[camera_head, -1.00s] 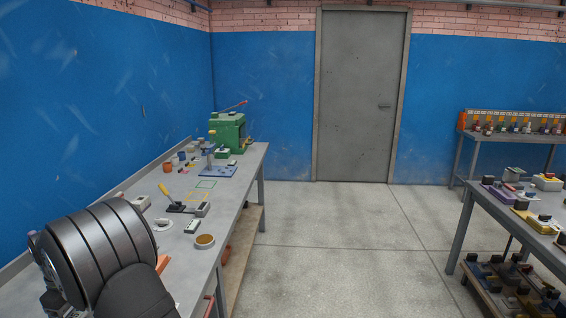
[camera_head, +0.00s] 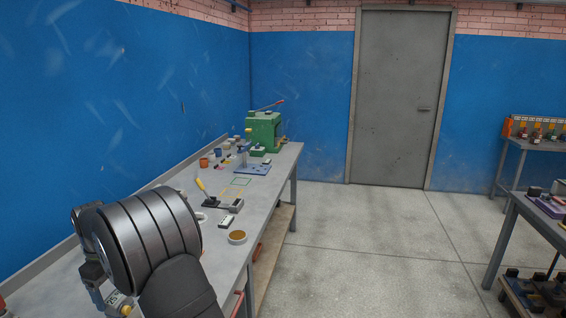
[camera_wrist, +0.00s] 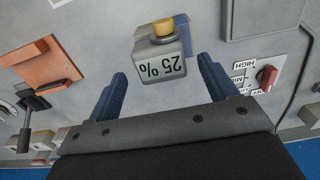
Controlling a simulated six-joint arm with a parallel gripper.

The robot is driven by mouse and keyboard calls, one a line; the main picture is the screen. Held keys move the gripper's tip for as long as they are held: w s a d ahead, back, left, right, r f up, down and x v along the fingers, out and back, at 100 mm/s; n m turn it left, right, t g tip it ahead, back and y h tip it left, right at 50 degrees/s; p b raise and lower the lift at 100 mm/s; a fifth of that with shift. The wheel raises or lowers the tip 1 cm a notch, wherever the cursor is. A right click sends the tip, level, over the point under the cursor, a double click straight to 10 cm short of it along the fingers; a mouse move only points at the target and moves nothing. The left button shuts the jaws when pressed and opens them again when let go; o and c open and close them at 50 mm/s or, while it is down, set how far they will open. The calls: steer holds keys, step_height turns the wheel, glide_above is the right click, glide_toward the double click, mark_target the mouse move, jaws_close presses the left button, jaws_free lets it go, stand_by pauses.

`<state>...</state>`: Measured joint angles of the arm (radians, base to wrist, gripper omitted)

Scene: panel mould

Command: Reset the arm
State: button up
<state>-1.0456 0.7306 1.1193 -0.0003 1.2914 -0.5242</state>
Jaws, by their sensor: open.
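My gripper (camera_wrist: 162,74) is open in the wrist view, its two blue fingers spread apart with nothing clamped between them. A grey block marked 25 % with a yellow knob (camera_wrist: 163,66) stands just beyond the fingertips, between them in the picture; I cannot tell its exact depth. In the head view my dark, ribbed arm fills the lower left over the grey workbench (camera_head: 215,262). The block's marked face (camera_head: 117,300) shows low at the left, by my gripper, whose fingers are mostly hidden there.
The wrist view shows an orange block (camera_wrist: 46,66), a black lever device (camera_wrist: 35,100) and a red switch knob (camera_wrist: 266,78). Another table (camera_head: 540,216) stands right.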

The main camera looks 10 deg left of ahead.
mark_target(119, 304)
step_height(119, 304, down, 6)
steer(key=shift+r, duration=0.2)
steer(key=r, duration=0.5)
steer(key=shift+w+d+r, duration=0.1)
steer(key=shift+w+d, duration=0.1)
steer(key=shift+d, duration=0.05)
steer(key=w+d+r, duration=0.5)
steer(key=d+r, duration=0.2)
steer(key=d, duration=0.3)
steer(key=w+f, duration=0.7)
steer(key=w, duration=0.5)
steer(key=s+a+f, duration=0.1)
steer(key=a+f, duration=0.1)
steer(key=a, duration=0.2)
steer(key=s+a+f, duration=0.2)
steer(key=a+f, duration=0.1)
steer(key=s+a+f, duration=0.1)
steer(key=a+f, duration=0.1)
steer(key=a, duration=0.2)
steer(key=shift+s+a+f, duration=0.15)
steer(key=shift+a+f, duration=0.2)
steer(key=shift+d+f, duration=0.1)
steer(key=shift+f, duration=0.6)
